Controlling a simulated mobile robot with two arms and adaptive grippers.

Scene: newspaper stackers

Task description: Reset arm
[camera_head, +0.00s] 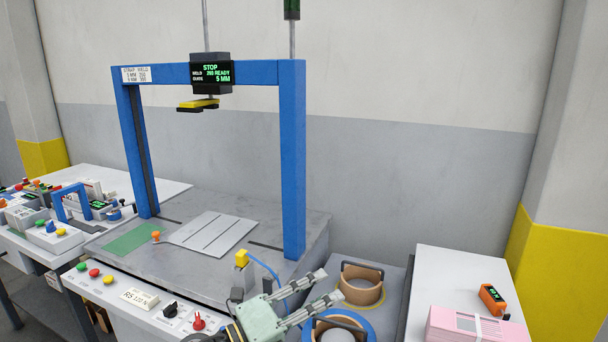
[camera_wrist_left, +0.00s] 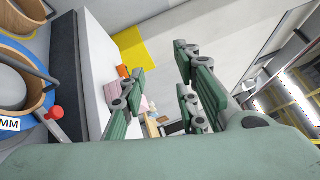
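My left gripper (camera_head: 328,286) is low in the middle of the head view, in front of the strapping machine's front right corner. Its fingers point to the right and stand apart, with nothing between them. In the left wrist view the same gripper (camera_wrist_left: 158,82) shows its green-padded fingers spread with a clear gap. It appears to be above the strap reels and holds nothing. My right gripper is in neither view.
The strapping machine's blue arch (camera_head: 292,160) stands behind the gripper. Strap reels (camera_head: 361,285) lie beside and below it. A white table (camera_head: 455,270) at right bears a pink bundle (camera_head: 470,325) and an orange device (camera_head: 492,298). A control panel (camera_head: 150,309) is at left.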

